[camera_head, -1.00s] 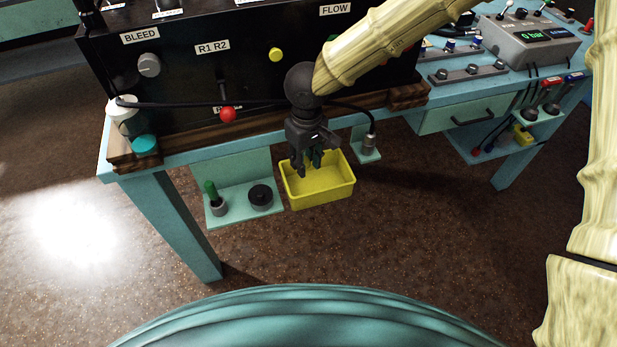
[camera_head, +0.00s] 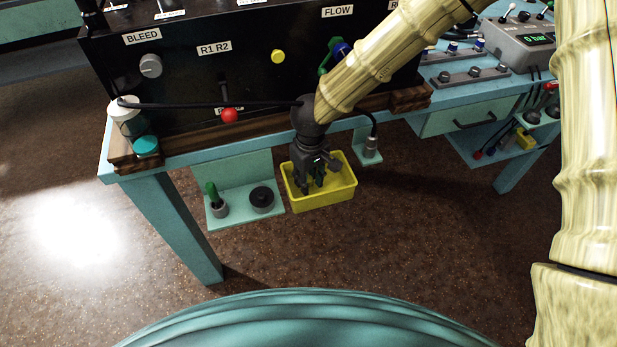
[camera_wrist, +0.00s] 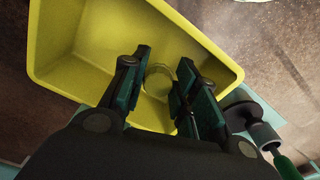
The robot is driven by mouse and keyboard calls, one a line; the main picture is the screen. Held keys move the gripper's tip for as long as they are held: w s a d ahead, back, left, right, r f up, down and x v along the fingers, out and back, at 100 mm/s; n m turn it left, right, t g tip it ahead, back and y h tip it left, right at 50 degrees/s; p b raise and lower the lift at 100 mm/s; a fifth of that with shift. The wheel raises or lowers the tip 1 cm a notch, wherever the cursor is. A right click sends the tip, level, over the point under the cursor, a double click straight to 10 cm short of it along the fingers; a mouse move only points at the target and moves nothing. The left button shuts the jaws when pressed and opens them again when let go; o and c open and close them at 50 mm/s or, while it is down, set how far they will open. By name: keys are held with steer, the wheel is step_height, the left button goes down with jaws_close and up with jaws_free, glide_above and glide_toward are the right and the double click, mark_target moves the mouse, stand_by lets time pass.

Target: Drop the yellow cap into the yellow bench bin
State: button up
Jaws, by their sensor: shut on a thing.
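The yellow bench bin (camera_head: 338,198) is an open box below the front edge of the bench. My gripper (camera_head: 309,190) points down into its left part, with the fingertips below the rim level in the head view. In the wrist view, my gripper (camera_wrist: 165,60) is shut on the yellow cap (camera_wrist: 159,80), a small round piece between the two finger pads. The bin's yellow walls (camera_wrist: 55,35) surround the cap in that view. The head view does not show the cap, as the fingers hide it. The gap between cap and bin floor is hard to judge.
A shelf left of the bin holds a black round piece (camera_head: 262,198) and a green-handled fitting (camera_head: 214,198). A hose end (camera_head: 372,145) stands on a small bracket to the right. A black hose (camera_head: 210,104) crosses behind my wrist, before the black panel (camera_head: 190,85).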

mark_target(310, 182)
steer(key=shift+f+p, duration=0.45)
steer(key=shift+f, duration=0.1)
steer(key=o, duration=0.7)
steer(key=shift+r+b, duration=0.15)
steer(key=shift+b, duration=0.2)
steer(key=shift+r+b, duration=0.25)
steer(key=shift+b, duration=0.05)
step_height(310, 182, up, 12)
steer(key=p, duration=0.1)
steer(key=shift+s+d+r, duration=0.15)
steer(key=shift+s+r, duration=0.1)
